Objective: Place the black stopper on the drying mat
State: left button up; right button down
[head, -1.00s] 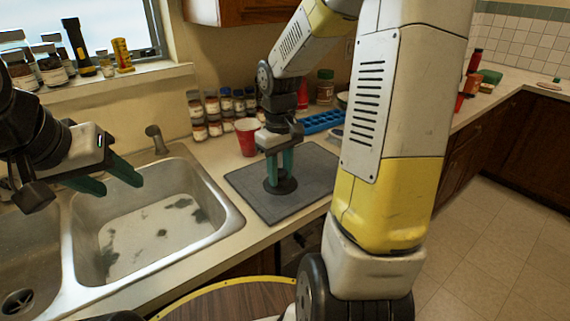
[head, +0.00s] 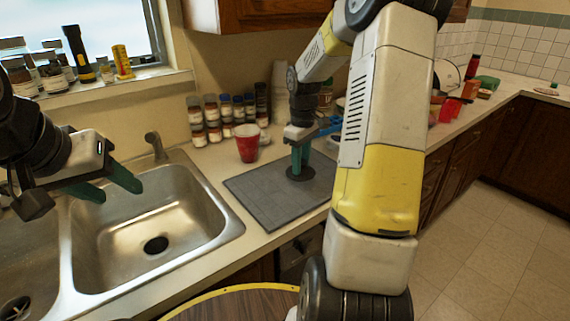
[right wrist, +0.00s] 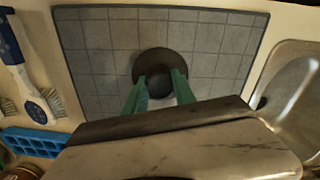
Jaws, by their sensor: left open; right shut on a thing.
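The black stopper (head: 300,173) is a dark disc with a knob, at the right part of the grey drying mat (head: 250,196). It also shows in the right wrist view (right wrist: 146,62), over the mat (right wrist: 215,58). My right gripper (head: 300,170) points down and is shut on the stopper's knob; its green fingers (right wrist: 160,85) sit on either side of it. The stopper looks level and at or very near the mat surface; I cannot tell if it touches. My left gripper (head: 120,186) is open and empty above the sink.
The sink (head: 150,235) lies left of the mat. A red cup (head: 247,145) and several spice jars (head: 212,120) stand behind the mat. A blue tray (right wrist: 32,142) and a brush (right wrist: 22,62) lie beside it. The left part of the mat is clear.

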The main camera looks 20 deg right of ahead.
jog(key=shift+f, duration=1.75)
jog(key=shift+f, duration=0.1)
jog(key=c, duration=1)
grip_release()
jog(key=shift+c, duration=0.2)
